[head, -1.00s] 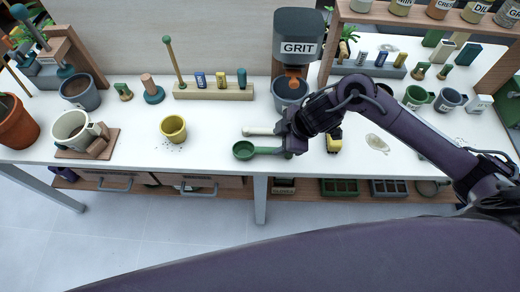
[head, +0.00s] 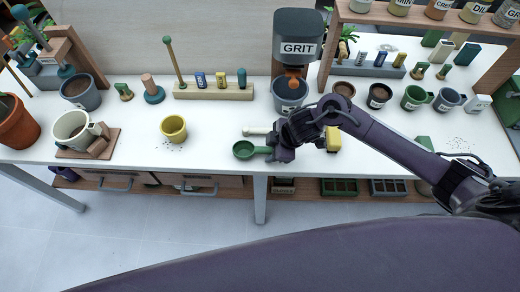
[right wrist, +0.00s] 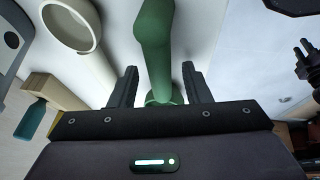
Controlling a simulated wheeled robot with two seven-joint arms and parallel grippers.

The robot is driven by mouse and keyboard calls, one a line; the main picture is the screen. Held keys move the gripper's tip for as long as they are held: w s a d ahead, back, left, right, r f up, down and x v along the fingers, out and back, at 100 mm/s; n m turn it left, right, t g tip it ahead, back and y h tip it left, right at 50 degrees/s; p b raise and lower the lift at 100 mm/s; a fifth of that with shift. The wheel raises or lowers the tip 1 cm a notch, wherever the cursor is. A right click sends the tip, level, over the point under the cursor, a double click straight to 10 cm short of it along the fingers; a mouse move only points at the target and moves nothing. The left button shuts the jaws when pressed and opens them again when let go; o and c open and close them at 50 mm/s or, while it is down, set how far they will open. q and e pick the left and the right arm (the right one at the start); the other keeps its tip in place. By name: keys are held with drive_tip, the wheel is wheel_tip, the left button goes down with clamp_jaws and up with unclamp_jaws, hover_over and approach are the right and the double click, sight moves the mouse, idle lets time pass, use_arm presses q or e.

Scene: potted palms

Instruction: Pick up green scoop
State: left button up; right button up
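The green scoop (head: 244,150) lies on the white table near its front edge, bowl to the left and handle to the right. My right gripper (head: 277,150) is low over the handle end. In the right wrist view, the green handle (right wrist: 155,45) runs between the two fingers of my right gripper (right wrist: 158,82), with a gap on each side; they are open. My left gripper is not in view.
A yellow pot (head: 173,128) stands to the left and a yellow block (head: 333,139) just right of the gripper. The GRIT dispenser (head: 297,48) with a grey pot (head: 289,95) stands behind. The table is clear between yellow pot and scoop.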

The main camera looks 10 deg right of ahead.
drive_tip(key=c, duration=0.9)
drive_tip(key=shift+o, duration=0.2)
drive_tip(key=shift+r, duration=0.1)
